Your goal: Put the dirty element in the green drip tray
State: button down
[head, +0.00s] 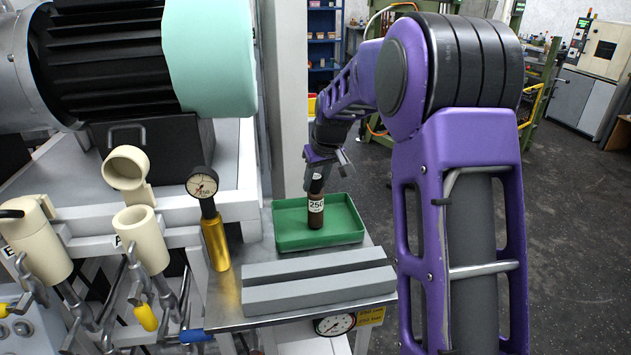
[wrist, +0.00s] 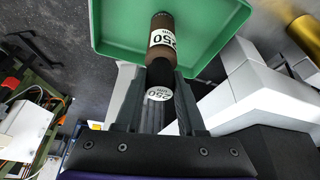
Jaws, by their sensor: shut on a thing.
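The dirty element (head: 316,212) is a brown cylinder with a white "250" label and a dark top end. It stands roughly upright inside the outline of the green drip tray (head: 345,235). My gripper (head: 317,178) is above the tray, shut on the element's dark top end. In the wrist view the element (wrist: 160,50) lies between the two fingers (wrist: 162,78), its lower end over the green tray (wrist: 112,22). I cannot tell whether its bottom touches the tray floor.
Grey V-shaped blocks (head: 320,285) lie on the metal table in front of the tray. A brass cylinder with a gauge (head: 214,240) stands to the left. Cream cups (head: 140,226) on a rack are further left. The tray around the element looks empty.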

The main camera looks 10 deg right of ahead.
jog(key=shift+f, duration=0.2)
jog(key=c, duration=0.5)
grip_release()
jog(key=shift+s+r, duration=0.1)
jog(key=shift+r, duration=0.45)
jog(key=p+v, duration=0.1)
jog(key=v, duration=1)
jog(key=shift+s+d+r, duration=0.1)
jog(key=shift+s+r, duration=0.05)
jog(key=shift+s, duration=0.05)
